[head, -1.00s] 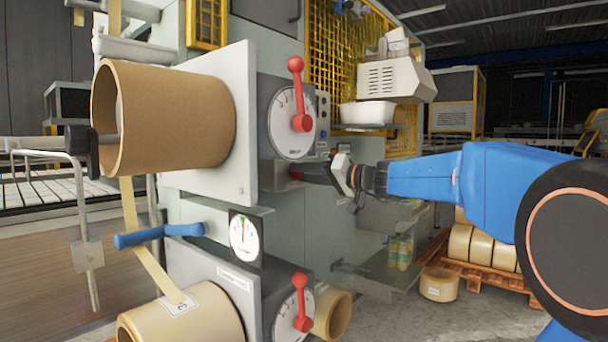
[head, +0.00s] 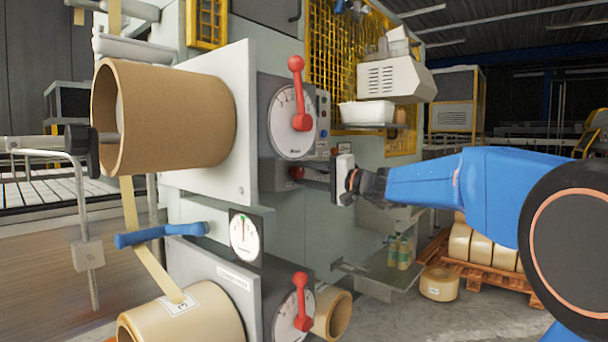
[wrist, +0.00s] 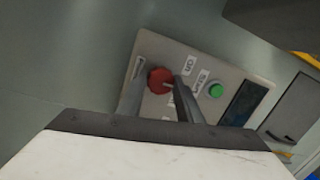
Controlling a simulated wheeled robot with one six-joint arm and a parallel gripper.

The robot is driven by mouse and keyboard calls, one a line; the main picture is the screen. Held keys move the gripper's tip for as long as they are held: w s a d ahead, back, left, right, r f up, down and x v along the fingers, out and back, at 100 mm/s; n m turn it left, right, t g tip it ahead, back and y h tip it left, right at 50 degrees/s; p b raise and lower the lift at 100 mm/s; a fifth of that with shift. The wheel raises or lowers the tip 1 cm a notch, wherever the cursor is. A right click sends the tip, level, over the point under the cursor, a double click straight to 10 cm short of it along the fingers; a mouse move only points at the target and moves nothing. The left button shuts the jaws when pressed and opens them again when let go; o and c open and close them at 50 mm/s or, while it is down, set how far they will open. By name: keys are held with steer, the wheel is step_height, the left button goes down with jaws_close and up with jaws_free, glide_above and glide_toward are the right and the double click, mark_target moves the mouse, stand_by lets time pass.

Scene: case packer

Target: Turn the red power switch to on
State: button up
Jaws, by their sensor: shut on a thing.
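The red power switch (wrist: 160,81) is a round red knob on a grey control panel in the wrist view, with a label reading "ON" beside it. My gripper (wrist: 157,92) has its two dark fingers on either side of the knob and is shut on it. In the head view my gripper (head: 318,176) reaches the machine's side below the upper dial, and a bit of the red switch (head: 296,173) shows at its fingertips. The fingers hide part of the knob and a label below it.
A green button (wrist: 216,91) and a dark display (wrist: 243,104) sit right of the switch. Red dial levers (head: 300,95) stand above and below (head: 302,302). A white tray (head: 367,114) juts out above my arm, and a shelf (head: 375,278) below.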

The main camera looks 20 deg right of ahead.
steer(key=m, duration=0.5)
steer(key=shift+t, duration=0.4)
steer(key=shift+f+m+h, duration=0.1)
steer(key=shift+m+h, duration=0.3)
steer(key=shift+m, duration=1.7)
steer(key=o, duration=1)
steer(key=shift+o, duration=0.2)
steer(key=shift+s, duration=0.1)
steer(key=v, duration=1.7)
steer(key=shift+f, duration=0.25)
steer(key=shift+s, duration=0.15)
